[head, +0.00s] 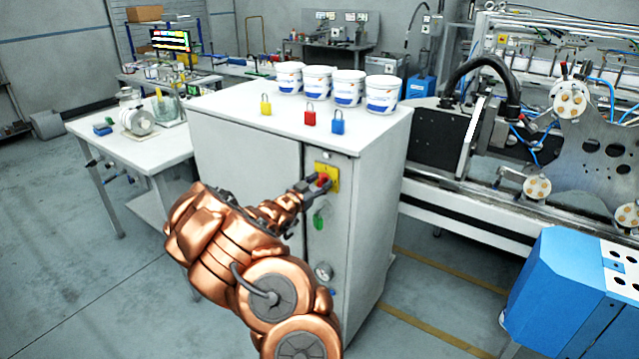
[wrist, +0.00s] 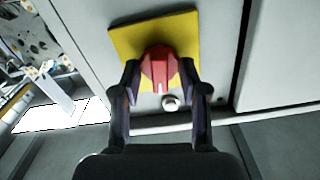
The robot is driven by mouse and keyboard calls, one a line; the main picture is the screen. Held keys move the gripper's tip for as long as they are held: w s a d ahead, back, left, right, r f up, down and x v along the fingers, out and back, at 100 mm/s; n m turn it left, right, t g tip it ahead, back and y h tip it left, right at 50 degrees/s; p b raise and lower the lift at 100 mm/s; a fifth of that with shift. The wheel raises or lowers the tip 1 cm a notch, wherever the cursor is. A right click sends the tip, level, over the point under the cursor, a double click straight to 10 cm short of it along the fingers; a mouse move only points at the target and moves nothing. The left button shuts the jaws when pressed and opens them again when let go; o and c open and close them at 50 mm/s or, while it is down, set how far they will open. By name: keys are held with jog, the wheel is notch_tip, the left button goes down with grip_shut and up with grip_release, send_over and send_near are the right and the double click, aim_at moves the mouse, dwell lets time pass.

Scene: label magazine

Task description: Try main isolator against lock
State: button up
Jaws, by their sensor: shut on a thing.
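The main isolator is a red rotary knob (wrist: 160,66) on a yellow plate (wrist: 125,42), on the front of the grey cabinet (head: 245,160). The plate also shows in the head view (head: 333,172). My gripper (wrist: 160,80) is shut on the red knob, with one finger on each side. In the head view my gripper (head: 318,184) partly covers the knob. A green lock-like piece (head: 319,218) hangs just below the plate. I cannot tell whether its shackle passes through the isolator. A small round silvery part (wrist: 170,103) shows below the knob.
On the cabinet top stand yellow (head: 265,105), red (head: 310,116) and blue (head: 337,122) padlocks and several white tubs (head: 348,88). A gauge (head: 323,271) sits lower on the front. A white table (head: 135,150) is at left, a blue machine (head: 570,290) at right.

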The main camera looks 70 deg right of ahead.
jog(key=shift+s+d+r+b, duration=0.1)
jog(key=shift+d+r+b, duration=0.05)
jog(key=shift+r+b, duration=0.5)
jog(key=shift+n+b, duration=0.3)
jog(key=shift+b, duration=0.3)
jog(key=shift+c, duration=0.3)
jog(key=shift+o, duration=0.3)
jog(key=shift+a+f+n+b, duration=0.2)
jog(key=shift+f+n+b, duration=0.25)
jog(key=shift+f, duration=0.4)
jog(key=shift+n+p, duration=0.25)
jog(key=shift+p, duration=0.05)
jog(key=shift+f, duration=0.1)
